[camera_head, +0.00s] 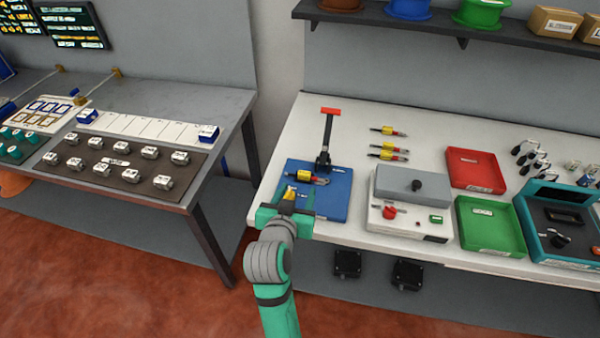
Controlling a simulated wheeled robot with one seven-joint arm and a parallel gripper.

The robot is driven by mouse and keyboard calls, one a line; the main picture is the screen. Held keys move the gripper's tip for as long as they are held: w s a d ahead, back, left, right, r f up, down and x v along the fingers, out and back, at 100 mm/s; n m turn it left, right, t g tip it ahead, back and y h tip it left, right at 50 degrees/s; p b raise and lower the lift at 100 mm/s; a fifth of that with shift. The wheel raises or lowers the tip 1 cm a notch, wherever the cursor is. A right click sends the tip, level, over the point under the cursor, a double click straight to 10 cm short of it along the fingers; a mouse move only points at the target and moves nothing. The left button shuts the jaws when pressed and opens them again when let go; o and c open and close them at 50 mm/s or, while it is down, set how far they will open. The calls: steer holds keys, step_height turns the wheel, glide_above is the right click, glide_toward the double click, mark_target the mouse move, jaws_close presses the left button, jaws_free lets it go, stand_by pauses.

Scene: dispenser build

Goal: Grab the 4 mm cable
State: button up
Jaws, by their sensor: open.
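One cable piece (308,178) lies on the blue mat (335,206), near the foot of a black press with a red handle (328,125). Others lie apart on the white table behind: an upper one (388,131), a middle one (396,148) and a lower one (387,155). My green gripper (287,204) is open over the front left part of the mat, in front of the cable piece. A small yellow part (290,192) shows by its fingers; contact cannot be told.
A grey-lidded box with a red knob (410,205) stands right of the mat. Red (476,169) and green (490,226) trays and a teal case (560,225) stand further right. A shelf (450,32) runs above. A gap separates the left grey table (190,98).

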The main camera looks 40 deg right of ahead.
mark_target(304, 173)
steer(key=shift+w+d+r, duration=0.2)
steer(key=shift+w+d, duration=0.05)
steer(key=shift+d, duration=0.05)
steer(key=x, duration=0.4)
steer(key=shift+w+f, duration=0.1)
steer(key=shift+w, duration=0.05)
steer(key=shift+w+d+f, duration=0.1)
steer(key=shift+w+f, duration=0.1)
steer(key=shift+w, duration=0.15)
steer(key=shift+x, duration=2.65)
steer(key=shift+s+f, duration=0.1)
steer(key=shift+f, duration=0.05)
steer(key=c, duration=1.2)
steer(key=shift+c, duration=0.3)
